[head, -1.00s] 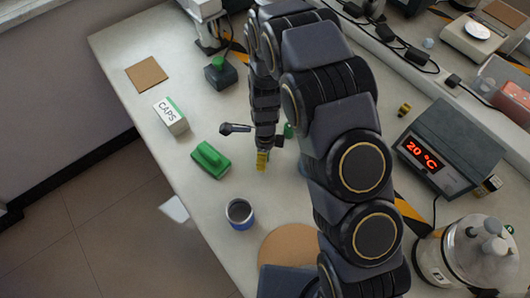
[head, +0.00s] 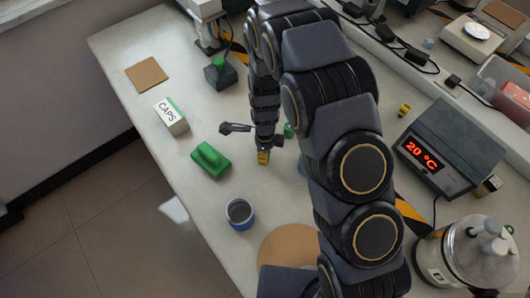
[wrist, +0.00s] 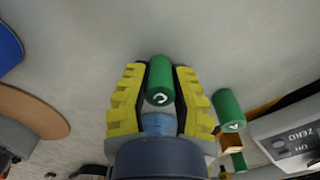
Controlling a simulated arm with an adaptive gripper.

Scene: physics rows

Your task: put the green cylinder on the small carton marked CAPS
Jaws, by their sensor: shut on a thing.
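The green cylinder (wrist: 160,80), with a white letter on its end, stands between the yellow fingers of my gripper (wrist: 160,72) in the wrist view. My gripper is shut on it. In the head view my gripper (head: 263,157) is low over the middle of the bench, and the held cylinder is hidden. A second green cylinder (wrist: 229,110), marked A, is just right of the gripper; a green piece also shows behind the arm in the head view (head: 289,130). The small white carton marked CAPS (head: 171,116) sits upper left of my gripper, with a green stripe on top.
A blue cup (head: 240,214) and a round cork mat (head: 288,245) are nearer the front. A brown square (head: 146,74) lies beyond the carton. A 20 °C hotplate (head: 450,145) stands right.

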